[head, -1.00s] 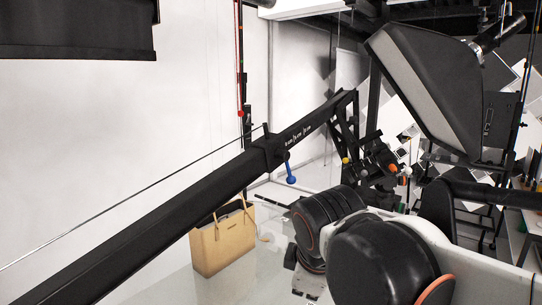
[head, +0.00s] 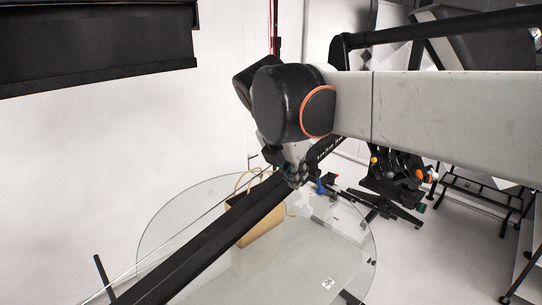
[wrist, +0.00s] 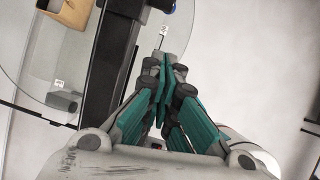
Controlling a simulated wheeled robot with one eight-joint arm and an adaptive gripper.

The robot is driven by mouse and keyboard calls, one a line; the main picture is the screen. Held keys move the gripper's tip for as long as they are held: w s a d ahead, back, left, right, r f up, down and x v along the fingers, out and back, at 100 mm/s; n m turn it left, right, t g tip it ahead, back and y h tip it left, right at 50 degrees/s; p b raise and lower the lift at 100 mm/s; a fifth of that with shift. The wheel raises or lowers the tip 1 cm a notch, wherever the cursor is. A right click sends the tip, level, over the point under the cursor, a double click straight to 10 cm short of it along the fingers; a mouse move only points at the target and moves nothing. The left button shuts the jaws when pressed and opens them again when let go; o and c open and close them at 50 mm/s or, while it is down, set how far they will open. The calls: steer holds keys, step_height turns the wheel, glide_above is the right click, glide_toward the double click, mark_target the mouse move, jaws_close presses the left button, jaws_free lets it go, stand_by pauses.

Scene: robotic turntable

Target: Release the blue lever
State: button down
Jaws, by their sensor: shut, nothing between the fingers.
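The blue lever (head: 320,187) hangs at the upper end of the black boom (head: 215,245), just right of my gripper (head: 296,178) in the head view. My gripper is shut and empty. It points down close to the boom, and my wrist hides part of the boom there. In the wrist view the shut fingers (wrist: 163,62) reach up beside the black boom (wrist: 108,70). A small piece of the blue lever (wrist: 171,4) shows at the top edge, apart from the fingertips. Whether the gripper touches the boom cannot be told.
A round glass turntable (head: 165,222) lies below the boom, with a tan handbag (head: 240,222) on it. A thin rod runs along the boom's left side. Stand knobs (head: 420,175) and a black stand base are at the right. A dark panel (head: 90,45) hangs upper left.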

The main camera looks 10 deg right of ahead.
steer(key=w+d+r+p+x, duration=0.1)
steer(key=d+p+x, duration=0.1)
steer(key=x, duration=1)
steer(key=shift+w+p, duration=0.3)
steer(key=shift+w, duration=0.2)
steer(key=shift+d, duration=0.1)
steer(key=shift+w+d+f+b, duration=0.1)
steer(key=shift+w+d+b, duration=0.15)
steer(key=shift+b, duration=0.3)
